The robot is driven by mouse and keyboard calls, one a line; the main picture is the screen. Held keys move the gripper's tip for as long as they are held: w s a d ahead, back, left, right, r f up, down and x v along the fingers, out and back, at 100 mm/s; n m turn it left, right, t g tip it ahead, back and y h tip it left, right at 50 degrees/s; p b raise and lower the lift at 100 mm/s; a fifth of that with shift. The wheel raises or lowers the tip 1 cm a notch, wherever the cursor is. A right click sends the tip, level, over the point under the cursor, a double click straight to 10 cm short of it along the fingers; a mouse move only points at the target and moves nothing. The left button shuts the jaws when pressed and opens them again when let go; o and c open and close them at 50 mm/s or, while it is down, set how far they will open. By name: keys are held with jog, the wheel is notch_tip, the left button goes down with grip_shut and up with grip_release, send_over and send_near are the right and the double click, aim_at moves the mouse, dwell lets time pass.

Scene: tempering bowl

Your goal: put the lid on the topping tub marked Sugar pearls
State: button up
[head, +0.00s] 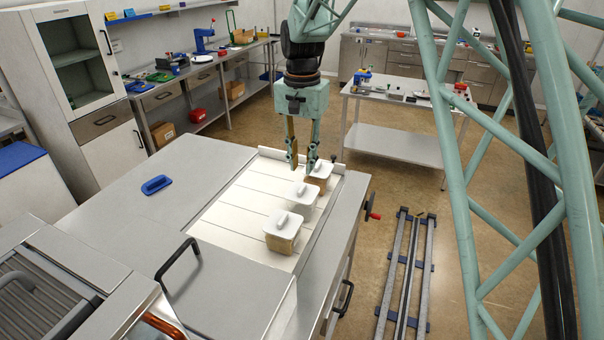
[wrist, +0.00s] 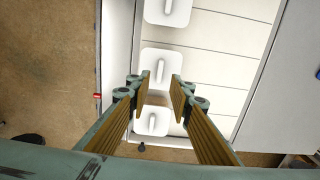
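Three white square lids with raised handles stand in a row in the head view. The near lid (head: 291,219) sits on a tan tub (head: 279,243), and the far lid (head: 325,167) on another tan tub (head: 318,183). The middle lid (head: 303,198) shows no tub under it and seems to lie on the white panel. No label is readable. My gripper (head: 301,165) is open and empty, pointing down above the row. In the wrist view, the middle lid (wrist: 153,60) shows between and beyond its open fingers (wrist: 161,82).
The white slatted panel (head: 232,208) lies on a grey worktop (head: 130,225). A blue handled object (head: 157,185) lies at the left. A black handle (head: 178,258) rises in front. The panel left of the lids is clear.

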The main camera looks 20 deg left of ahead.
jog(key=shift+r, duration=2.4)
